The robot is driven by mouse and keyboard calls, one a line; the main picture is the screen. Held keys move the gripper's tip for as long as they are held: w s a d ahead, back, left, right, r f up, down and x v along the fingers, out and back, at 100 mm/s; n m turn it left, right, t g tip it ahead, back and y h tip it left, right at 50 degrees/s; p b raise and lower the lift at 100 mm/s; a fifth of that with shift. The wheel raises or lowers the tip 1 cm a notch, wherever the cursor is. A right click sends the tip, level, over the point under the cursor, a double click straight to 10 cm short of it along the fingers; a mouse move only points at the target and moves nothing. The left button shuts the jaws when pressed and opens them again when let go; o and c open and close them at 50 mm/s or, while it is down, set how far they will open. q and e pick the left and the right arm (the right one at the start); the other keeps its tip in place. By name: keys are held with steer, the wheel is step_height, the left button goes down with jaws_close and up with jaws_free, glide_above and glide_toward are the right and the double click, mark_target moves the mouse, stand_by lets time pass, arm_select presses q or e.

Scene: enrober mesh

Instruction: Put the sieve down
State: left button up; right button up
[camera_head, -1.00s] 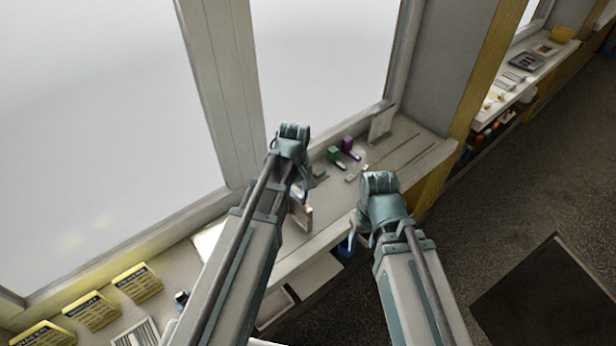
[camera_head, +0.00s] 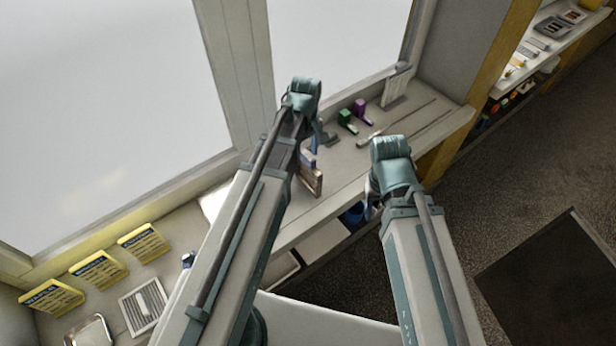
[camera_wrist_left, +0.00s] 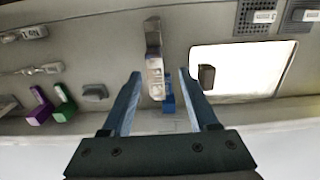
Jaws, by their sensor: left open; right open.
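No sieve can be made out for certain, and neither gripper visibly holds one. Two dark mesh panels with white labels, one (camera_wrist_left: 258,14) left of the other (camera_wrist_left: 301,14), lie at the top right of the left wrist view. My left gripper (camera_wrist_left: 160,76) is open, its fingers apart. A pale upright piece (camera_wrist_left: 154,50) and a small blue item (camera_wrist_left: 168,98) show between or beyond the fingers; contact cannot be told. In the head view the upright piece (camera_head: 311,181) stands beside my left arm. My right gripper (camera_head: 371,207) is open near the counter's front edge, its fingers mostly hidden.
A pale grille (camera_head: 143,306) and several yellow cards (camera_head: 98,268) are at the lower left. The counter's right end (camera_head: 440,128) is largely clear.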

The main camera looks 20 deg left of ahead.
arm_select(q)
steer(key=b, duration=0.7)
glide_above(308, 183)
steer(key=shift+w+f, duration=0.2)
steer(key=shift+f, duration=4.1)
steer(key=shift+r, duration=0.1)
jaws_close()
